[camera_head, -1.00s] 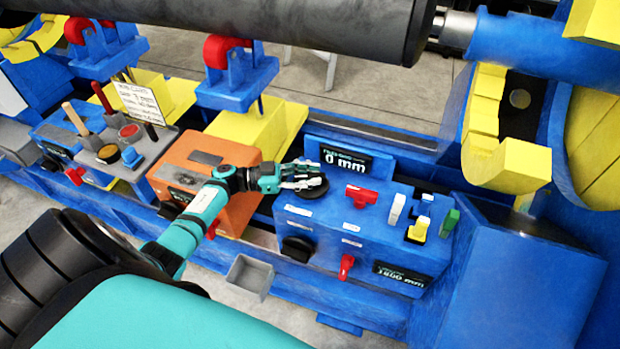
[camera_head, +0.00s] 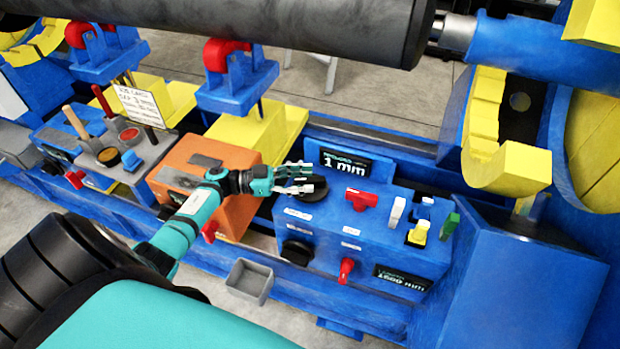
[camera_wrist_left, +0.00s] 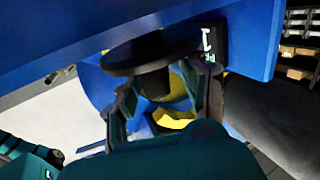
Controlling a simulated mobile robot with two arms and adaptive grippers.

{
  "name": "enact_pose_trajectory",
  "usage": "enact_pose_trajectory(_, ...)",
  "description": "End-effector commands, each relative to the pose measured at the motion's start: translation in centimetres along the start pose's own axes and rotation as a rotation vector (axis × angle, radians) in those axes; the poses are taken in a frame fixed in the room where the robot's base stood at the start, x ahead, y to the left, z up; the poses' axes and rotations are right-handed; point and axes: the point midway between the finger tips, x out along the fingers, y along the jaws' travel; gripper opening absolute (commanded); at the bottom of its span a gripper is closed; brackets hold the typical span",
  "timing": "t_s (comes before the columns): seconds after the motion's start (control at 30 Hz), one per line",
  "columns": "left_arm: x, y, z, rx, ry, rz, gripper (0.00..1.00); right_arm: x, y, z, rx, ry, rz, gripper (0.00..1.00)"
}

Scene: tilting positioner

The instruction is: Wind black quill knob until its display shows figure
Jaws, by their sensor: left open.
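The black quill knob (camera_head: 314,188) sits on the blue control box, partly hidden by my left gripper. Its display (camera_head: 345,168) behind it reads 1 mm. My left gripper (camera_head: 301,178) is open at the knob's left side, its fingers spread near the knob. In the left wrist view the knob (camera_wrist_left: 150,54) shows as a dark disc, with the gripper's fingers (camera_wrist_left: 160,95) spread on either side below it. I cannot tell whether they touch it. Part of the display (camera_wrist_left: 209,43) also shows there. My right gripper is not in view.
A red handle (camera_head: 361,198), a white lever (camera_head: 397,210) and a yellow switch (camera_head: 418,232) stand right of the knob. A lower display (camera_head: 403,277) reads about 1800 mm. An orange box (camera_head: 232,205) lies under my forearm. A written card (camera_head: 140,102) stands at left.

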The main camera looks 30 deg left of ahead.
Motion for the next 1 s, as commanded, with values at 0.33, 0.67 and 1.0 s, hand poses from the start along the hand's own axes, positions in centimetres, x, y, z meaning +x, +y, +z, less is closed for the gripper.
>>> enact_pose_trajectory(0.33, -7.4, -0.1, 0.0, 0.0, -0.003, -0.001, 0.44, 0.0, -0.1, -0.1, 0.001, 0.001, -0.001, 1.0)
enact_pose_trajectory(0.67, -10.1, 0.0, 0.0, 0.001, 0.001, 0.001, 0.44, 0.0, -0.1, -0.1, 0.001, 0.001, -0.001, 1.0)
enact_pose_trajectory(1.0, -10.1, 0.0, -0.1, 0.001, 0.002, 0.002, 0.44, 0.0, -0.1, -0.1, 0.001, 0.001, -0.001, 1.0)
